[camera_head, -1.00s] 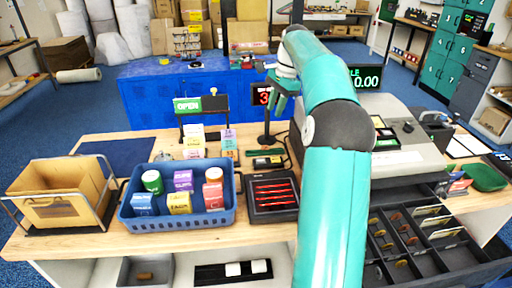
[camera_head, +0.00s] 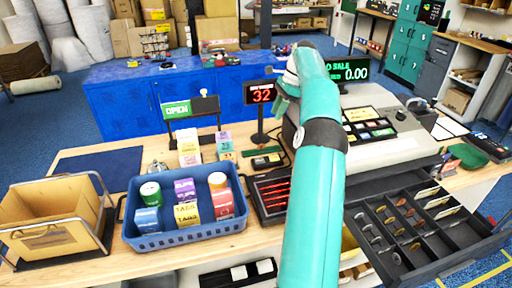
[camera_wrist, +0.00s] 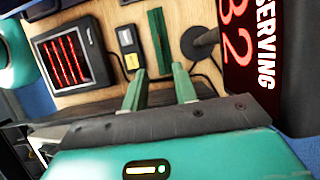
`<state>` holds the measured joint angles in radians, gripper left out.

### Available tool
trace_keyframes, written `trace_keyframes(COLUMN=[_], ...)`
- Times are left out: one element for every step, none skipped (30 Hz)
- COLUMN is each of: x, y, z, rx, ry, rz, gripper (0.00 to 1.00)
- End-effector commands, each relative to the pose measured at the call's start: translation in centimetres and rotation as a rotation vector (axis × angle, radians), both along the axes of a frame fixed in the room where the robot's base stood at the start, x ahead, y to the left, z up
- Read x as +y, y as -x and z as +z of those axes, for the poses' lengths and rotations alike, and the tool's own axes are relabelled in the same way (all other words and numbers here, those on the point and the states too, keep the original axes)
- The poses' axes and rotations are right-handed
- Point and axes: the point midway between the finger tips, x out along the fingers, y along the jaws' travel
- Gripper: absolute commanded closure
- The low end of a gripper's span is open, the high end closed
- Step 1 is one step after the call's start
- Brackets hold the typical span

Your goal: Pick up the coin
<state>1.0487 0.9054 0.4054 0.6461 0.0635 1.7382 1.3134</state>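Several coins lie in the compartments of the open black cash drawer (camera_head: 428,274) at the lower right of the head view. Some are copper or gold, like one coin (camera_head: 415,246), and others are silver-grey, like another coin (camera_head: 376,240). I cannot tell which one the task means. My gripper (camera_wrist: 161,84) is open and empty in the wrist view, its two teal fingers apart above the counter. In the head view my gripper (camera_head: 284,100) is partly hidden by my arm, near the red number display and well away from the drawer. No coin shows in the wrist view.
The cash register (camera_head: 410,150) stands behind the drawer. The red "32" display (camera_head: 262,96) is close to my gripper and also shows in the wrist view (camera_wrist: 262,55).

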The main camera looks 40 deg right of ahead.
Motion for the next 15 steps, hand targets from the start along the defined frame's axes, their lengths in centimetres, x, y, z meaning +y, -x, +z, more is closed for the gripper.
trace_keyframes(x=[0.2, 0.2, 0.3, 0.4, 0.5, 0.7, 0.8, 1.0, 1.3, 1.4, 1.7, 1.9, 2.0, 2.1, 2.3], y=[-0.1, -0.1, -0.1, -0.1, -0.1, -0.1, -0.2, -0.4, -0.5, -0.6, -0.7, -0.9, -1.0, -1.1, -1.2], z=[-0.3, -0.6, -1.0, -1.3, -1.7, -2.3, -2.8, -3.4, -4.1, -4.6, -5.1, -5.8, -6.2, -6.5, -6.9], rx=[0.001, 0.0, 0.002, 0.002, 0.002, 0.001, 0.001, 0.001, 0.002, 0.002, 0.002, 0.001, 0.001, 0.0, 0.001], ry=[-0.003, -0.001, -0.002, -0.002, -0.002, -0.003, -0.003, -0.004, -0.004, -0.003, -0.003, -0.003, -0.003, -0.001, -0.002], rz=[0.003, 0.003, 0.002, 0.002, 0.002, 0.002, 0.002, 0.002, 0.004, 0.003, 0.005, 0.004, 0.003, 0.003, 0.002], gripper=[0.72, 0.72, 0.72, 0.72, 0.72, 0.72, 0.72, 0.72, 0.72, 0.72, 0.72, 0.72, 0.72, 0.72, 0.72])
